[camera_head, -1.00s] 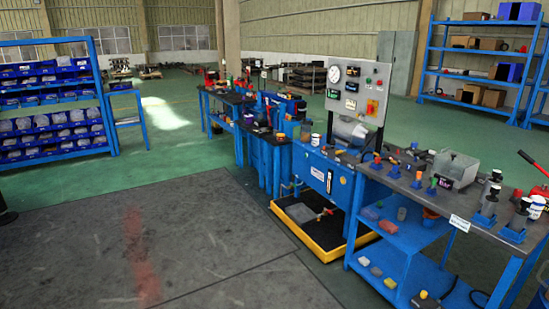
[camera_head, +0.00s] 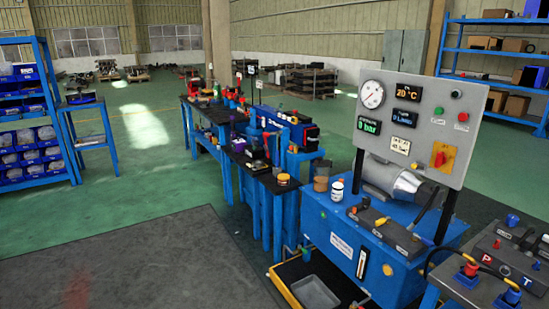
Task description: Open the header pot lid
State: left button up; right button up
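I cannot tell for sure which thing is the header pot. Several small containers show near the middle. A yellow-topped dark container (camera_head: 283,180) sits on the near end of the dark workbench. A brownish, clear-looking jar (camera_head: 321,177) and a white jar with a dark lid (camera_head: 337,190) stand on the blue hydraulic unit (camera_head: 330,222). The white jar looks closed. Neither of my grippers is in view.
A grey gauge panel (camera_head: 423,127) rises above the hydraulic unit. A yellow-rimmed drip tray (camera_head: 287,291) lies at its foot. A bench with hose fittings (camera_head: 488,264) is at the lower right. Blue shelving (camera_head: 48,110) stands left. Floor is open at the left front.

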aim_at(320, 162)
jog(key=i, duration=1.3)
jog(key=i+j+z, duration=0.1)
jog(key=i, duration=1.15)
